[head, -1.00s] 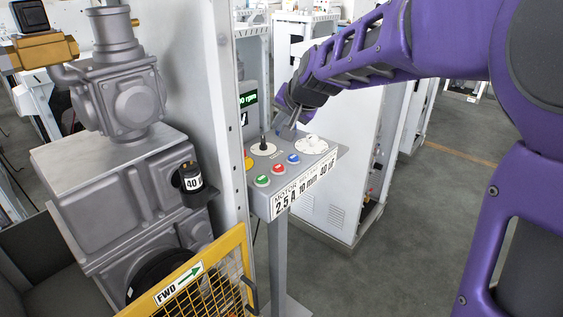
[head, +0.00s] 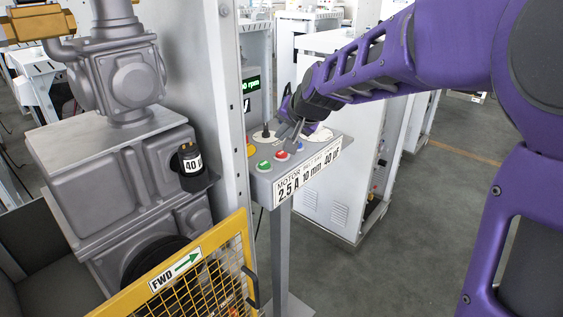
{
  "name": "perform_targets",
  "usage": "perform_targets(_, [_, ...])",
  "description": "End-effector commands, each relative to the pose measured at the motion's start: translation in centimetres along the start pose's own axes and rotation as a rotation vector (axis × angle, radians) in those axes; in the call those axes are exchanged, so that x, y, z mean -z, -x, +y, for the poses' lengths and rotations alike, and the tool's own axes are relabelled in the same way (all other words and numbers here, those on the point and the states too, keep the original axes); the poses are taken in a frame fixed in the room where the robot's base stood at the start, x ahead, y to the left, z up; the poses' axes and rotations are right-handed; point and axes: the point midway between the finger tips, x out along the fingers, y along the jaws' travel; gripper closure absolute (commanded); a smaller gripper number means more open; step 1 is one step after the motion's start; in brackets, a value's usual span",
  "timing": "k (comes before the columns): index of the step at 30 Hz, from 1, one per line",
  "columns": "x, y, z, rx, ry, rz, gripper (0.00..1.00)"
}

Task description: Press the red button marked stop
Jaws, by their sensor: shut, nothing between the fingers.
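The red button (head: 281,155) is on the sloped top of the grey control box (head: 262,186), between the green button (head: 264,166) and the blue button (head: 299,146). Its marking is too small to read. My gripper (head: 290,147) is shut and empty, reaching down over the panel from the right. Its fingertips are just behind the red button and beside the blue one, partly covering the blue one. I cannot tell whether the tips touch the panel or the red button.
A black lever (head: 265,131) stands behind the buttons, beside a white dial (head: 319,134) partly hidden by my gripper. A grey cabinet post (head: 233,100) and a yellow mesh guard (head: 203,278) stand left of the box. Open floor (head: 420,230) lies at the right.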

Motion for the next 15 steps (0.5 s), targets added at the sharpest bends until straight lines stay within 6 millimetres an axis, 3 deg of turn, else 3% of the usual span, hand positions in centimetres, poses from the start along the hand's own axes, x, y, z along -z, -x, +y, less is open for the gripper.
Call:
perform_targets(4, [-0.93, -1.29, 0.89, 0.001, 0.001, -0.001, 1.00])
perform_targets(15, [-0.98, -1.37, 0.95, 0.001, 0.000, 0.000, 1.00])
